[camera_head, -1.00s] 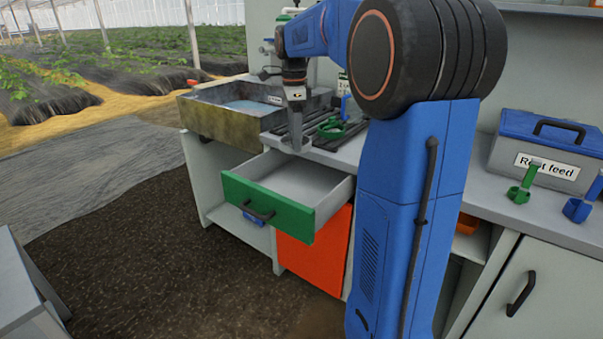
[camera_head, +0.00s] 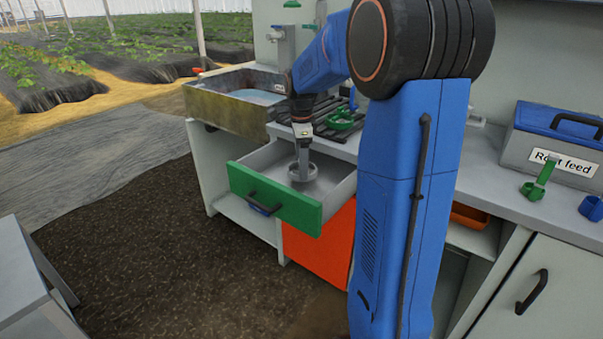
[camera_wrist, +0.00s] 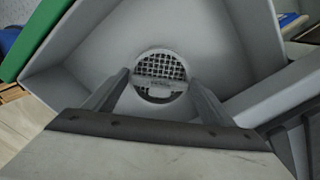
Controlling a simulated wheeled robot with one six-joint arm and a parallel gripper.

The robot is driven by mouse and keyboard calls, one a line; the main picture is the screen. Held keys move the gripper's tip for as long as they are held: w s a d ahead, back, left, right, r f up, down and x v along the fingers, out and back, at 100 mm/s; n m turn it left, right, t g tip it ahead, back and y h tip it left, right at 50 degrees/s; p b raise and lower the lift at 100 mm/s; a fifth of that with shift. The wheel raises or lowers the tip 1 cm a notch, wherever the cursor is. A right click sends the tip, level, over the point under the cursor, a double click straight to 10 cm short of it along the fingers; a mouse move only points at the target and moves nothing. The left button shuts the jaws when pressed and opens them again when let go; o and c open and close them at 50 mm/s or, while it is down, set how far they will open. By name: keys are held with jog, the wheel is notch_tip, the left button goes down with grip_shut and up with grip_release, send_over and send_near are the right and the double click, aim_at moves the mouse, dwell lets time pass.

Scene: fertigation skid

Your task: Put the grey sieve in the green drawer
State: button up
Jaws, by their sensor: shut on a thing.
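The green drawer (camera_head: 274,200) is pulled open below the counter, its light grey inside showing. The grey sieve (camera_head: 303,172) is within the drawer's outline in the head view. In the wrist view the round sieve (camera_wrist: 160,77), with its mesh, shows between my fingers against the drawer's pale inside (camera_wrist: 110,45). My gripper (camera_head: 303,143) points down over the drawer and is shut on the sieve's upright handle. It also shows in the wrist view (camera_wrist: 160,85). I cannot tell whether the sieve touches the drawer floor.
A sink basin (camera_head: 235,100) with water is at the back left. A green sieve (camera_head: 341,119) lies on the dark rack (camera_head: 320,125) behind the drawer. The Root feed box (camera_head: 560,150), a green scoop (camera_head: 536,182) and a blue one (camera_head: 592,207) are on the right counter.

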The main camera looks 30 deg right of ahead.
jog(key=shift+f, duration=1.95)
jog(key=shift+f, duration=0.1)
jog(key=o, duration=0.8)
